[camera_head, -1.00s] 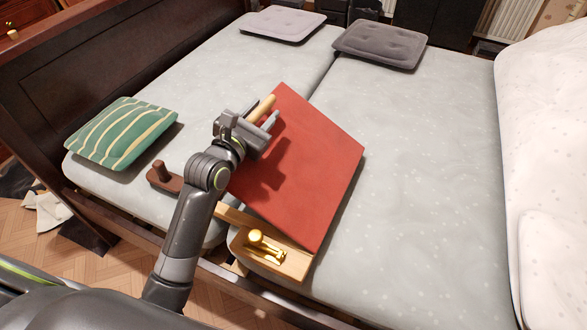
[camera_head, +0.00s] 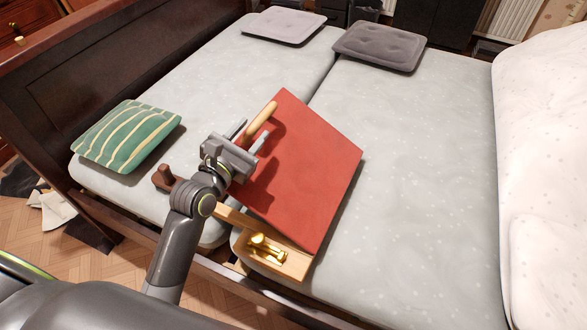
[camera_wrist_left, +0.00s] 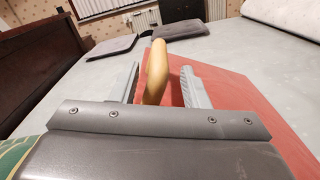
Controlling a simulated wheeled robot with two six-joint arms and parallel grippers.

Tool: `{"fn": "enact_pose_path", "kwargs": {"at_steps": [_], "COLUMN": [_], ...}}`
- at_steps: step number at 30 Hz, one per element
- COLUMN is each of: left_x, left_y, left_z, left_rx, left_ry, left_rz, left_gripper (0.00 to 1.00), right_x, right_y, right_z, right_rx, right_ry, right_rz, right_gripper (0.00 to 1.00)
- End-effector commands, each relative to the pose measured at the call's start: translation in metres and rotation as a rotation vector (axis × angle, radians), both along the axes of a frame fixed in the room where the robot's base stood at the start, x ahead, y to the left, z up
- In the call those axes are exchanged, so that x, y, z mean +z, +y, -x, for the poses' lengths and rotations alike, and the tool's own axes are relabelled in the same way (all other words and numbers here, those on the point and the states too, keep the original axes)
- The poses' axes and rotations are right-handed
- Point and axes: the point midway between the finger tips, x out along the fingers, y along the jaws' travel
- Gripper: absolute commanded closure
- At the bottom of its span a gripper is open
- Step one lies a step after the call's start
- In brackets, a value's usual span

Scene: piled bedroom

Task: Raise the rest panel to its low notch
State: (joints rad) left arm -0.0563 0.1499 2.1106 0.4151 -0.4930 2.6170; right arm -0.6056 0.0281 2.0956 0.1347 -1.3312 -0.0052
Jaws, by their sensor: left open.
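The red rest panel (camera_head: 312,170) stands tilted up on a wooden base (camera_head: 285,262) on the bed. A pale wooden handle (camera_head: 262,119) sticks out along its upper left edge. My left gripper (camera_head: 252,137) is open beside the handle in the head view. In the left wrist view the handle (camera_wrist_left: 156,72) shows between the two spread fingers of my left gripper (camera_wrist_left: 165,85), with gaps at both sides. A brass latch (camera_head: 264,247) sits on the base's near end. The notches are hidden behind the panel and arm. My right gripper is not in view.
The grey mattress (camera_head: 430,200) is clear right of the panel. A green striped pillow (camera_head: 127,136) lies at left, and a brown wooden peg piece (camera_head: 167,176) is behind my arm. Two cushions (camera_head: 284,24) (camera_head: 379,45) lie at the far end. A white quilt (camera_head: 545,150) borders the right.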

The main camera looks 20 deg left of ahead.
Motion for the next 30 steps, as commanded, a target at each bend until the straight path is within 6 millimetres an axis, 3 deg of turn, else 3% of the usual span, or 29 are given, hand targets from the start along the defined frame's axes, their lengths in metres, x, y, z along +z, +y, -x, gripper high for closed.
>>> {"fn": "enact_pose_path", "kwargs": {"at_steps": [8, 30], "left_x": [0.001, 0.000], "left_y": [0.003, 0.003], "left_z": [0.016, 0.016], "left_rx": [0.000, 0.000], "left_ry": [0.000, 0.000], "left_rz": [0.000, -0.001], "left_gripper": [0.59, 0.59], "right_x": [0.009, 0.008], "right_y": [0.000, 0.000], "right_z": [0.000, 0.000], "right_rx": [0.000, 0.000], "right_ry": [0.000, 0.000], "right_rz": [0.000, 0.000], "right_gripper": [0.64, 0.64]}}
